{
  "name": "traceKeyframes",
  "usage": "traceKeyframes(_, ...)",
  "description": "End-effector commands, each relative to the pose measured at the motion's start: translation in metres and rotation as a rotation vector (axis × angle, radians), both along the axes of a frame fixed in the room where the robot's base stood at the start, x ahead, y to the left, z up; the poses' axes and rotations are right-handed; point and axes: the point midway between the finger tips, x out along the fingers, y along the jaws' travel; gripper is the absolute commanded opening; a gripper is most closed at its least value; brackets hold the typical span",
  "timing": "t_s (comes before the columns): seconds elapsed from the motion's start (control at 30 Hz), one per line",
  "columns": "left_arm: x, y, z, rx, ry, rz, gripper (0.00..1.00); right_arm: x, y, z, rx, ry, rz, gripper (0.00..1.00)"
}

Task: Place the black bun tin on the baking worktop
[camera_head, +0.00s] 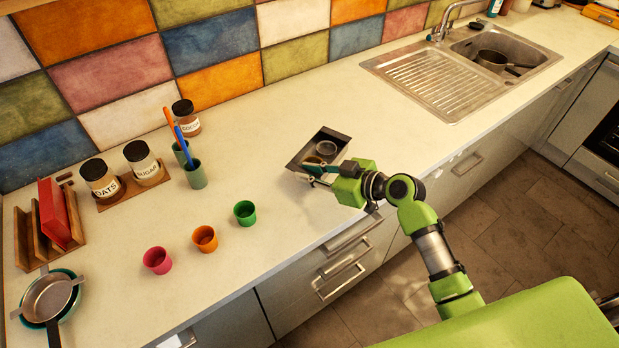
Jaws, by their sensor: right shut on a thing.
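The black bun tin (304,154) is a small dark rectangular tin near the middle of the worktop, with round shapes visible inside it. The pale baking worktop (270,100) runs along the tiled wall and lies under the tin in the picture. My right gripper (320,171) is at the tin's near edge and shut on it. The gripper and its green wrist hide part of the near side. I cannot tell whether the tin touches the worktop or hangs just above it. My left gripper is not in view.
Pink (157,260), orange (205,238) and green (244,212) cups stand left of the tin. Jars (142,160), a brush holder (195,173), a rack (48,228) and pans (47,297) stand further left. The sink (455,75) is right. Worktop behind the tin is clear.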

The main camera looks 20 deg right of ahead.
Motion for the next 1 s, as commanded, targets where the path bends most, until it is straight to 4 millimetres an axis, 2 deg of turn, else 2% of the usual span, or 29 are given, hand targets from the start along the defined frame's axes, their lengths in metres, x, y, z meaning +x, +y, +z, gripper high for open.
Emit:
traceKeyframes(0.17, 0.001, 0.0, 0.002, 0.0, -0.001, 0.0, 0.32, 0.007, -0.003, -0.007, 0.001, -0.003, -0.002, 0.0)
traceKeyframes(0.43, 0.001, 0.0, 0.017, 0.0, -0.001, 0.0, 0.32, 0.01, -0.005, -0.036, 0.002, 0.0, -0.003, 0.0)
traceKeyframes(0.7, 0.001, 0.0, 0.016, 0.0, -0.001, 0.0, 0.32, 0.01, -0.005, -0.041, 0.0, -0.003, -0.002, 0.0)
traceKeyframes(0.73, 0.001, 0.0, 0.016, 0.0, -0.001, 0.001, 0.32, 0.009, -0.005, -0.042, 0.0, -0.001, -0.002, 0.24)
traceKeyframes(0.77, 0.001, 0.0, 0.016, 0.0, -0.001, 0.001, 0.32, 0.009, -0.005, -0.042, 0.0, -0.001, -0.002, 0.32)
traceKeyframes(1.0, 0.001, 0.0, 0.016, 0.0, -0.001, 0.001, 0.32, 0.009, -0.005, -0.042, 0.0, 0.0, -0.001, 0.34)
